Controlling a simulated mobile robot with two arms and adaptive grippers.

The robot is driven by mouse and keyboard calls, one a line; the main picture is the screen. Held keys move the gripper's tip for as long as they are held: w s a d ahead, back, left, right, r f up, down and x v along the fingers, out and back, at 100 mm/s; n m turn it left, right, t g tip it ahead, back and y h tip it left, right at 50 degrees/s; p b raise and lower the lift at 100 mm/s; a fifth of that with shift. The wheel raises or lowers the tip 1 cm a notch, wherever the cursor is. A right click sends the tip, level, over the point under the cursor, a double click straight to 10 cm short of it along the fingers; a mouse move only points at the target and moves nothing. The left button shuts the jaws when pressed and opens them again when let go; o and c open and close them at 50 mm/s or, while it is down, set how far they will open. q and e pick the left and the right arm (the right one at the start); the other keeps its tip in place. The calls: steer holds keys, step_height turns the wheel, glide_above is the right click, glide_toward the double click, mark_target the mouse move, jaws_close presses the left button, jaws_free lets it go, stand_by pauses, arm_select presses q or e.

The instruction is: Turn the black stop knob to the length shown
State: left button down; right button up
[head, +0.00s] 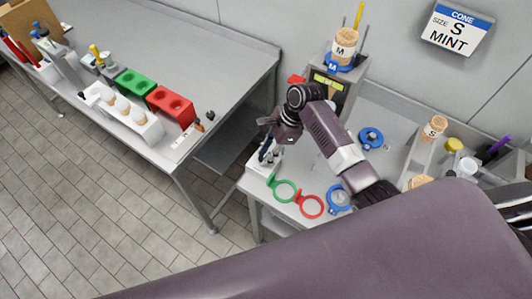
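A wall sign (457,27) at the upper right reads "CONE SIZE S MINT". A grey machine (345,88) with a small lit yellow-green display (328,82) stands at the back of the right table. The display's text is too small to read. My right gripper (269,142) points down in front of this machine, over the table's left part. Its dark fingers are small and partly hidden by its own wrist, so their opening is unclear. I cannot make out the black stop knob; my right arm covers part of the machine. My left gripper is out of view.
Green (285,190), red (310,206) and blue (339,198) rings lie near the front edge. A white holder (262,168) stands below the gripper. A second table (200,50) is at left, across a gap.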

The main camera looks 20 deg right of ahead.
jaws_close()
